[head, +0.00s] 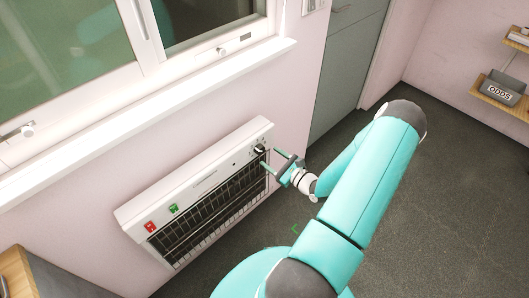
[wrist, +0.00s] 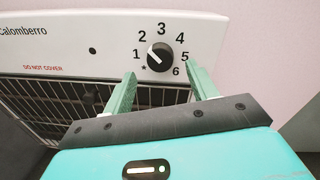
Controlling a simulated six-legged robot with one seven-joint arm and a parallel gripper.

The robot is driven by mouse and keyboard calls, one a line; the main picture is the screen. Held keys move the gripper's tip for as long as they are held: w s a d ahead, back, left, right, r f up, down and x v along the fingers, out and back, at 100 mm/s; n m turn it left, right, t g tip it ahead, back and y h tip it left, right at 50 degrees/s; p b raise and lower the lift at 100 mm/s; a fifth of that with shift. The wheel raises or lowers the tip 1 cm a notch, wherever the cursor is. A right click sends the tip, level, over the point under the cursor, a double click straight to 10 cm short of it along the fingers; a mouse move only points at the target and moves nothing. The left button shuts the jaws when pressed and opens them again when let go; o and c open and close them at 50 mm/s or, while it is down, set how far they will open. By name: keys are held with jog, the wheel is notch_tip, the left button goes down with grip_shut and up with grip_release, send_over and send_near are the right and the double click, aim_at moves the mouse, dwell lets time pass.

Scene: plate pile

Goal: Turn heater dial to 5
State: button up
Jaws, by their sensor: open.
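The heater (head: 200,180) is a white wall unit with a dark grille. Its black round dial (wrist: 160,57) is at the right end of its top panel. In the head view the dial (head: 260,149) looks small. The dial's white mark points up and left, between 1 and 2. The number 5 is printed to the right of the dial. My gripper (wrist: 162,75) is open, with one green finger on each side below the dial. In the head view my gripper (head: 271,158) is close in front of the dial. I cannot tell whether the fingers touch it.
A window sill (head: 150,115) juts out above the heater. A grey door (head: 348,65) is to the right. A shelf with a box marked ODDS (head: 501,88) is at the far right. The dark floor (head: 440,190) is clear on the right.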

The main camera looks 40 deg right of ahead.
aim_at(262, 151)
jog(key=w, duration=0.4)
jog(key=shift+w+a, duration=0.2)
jog(key=shift+w, duration=0.05)
jog(key=c, duration=1)
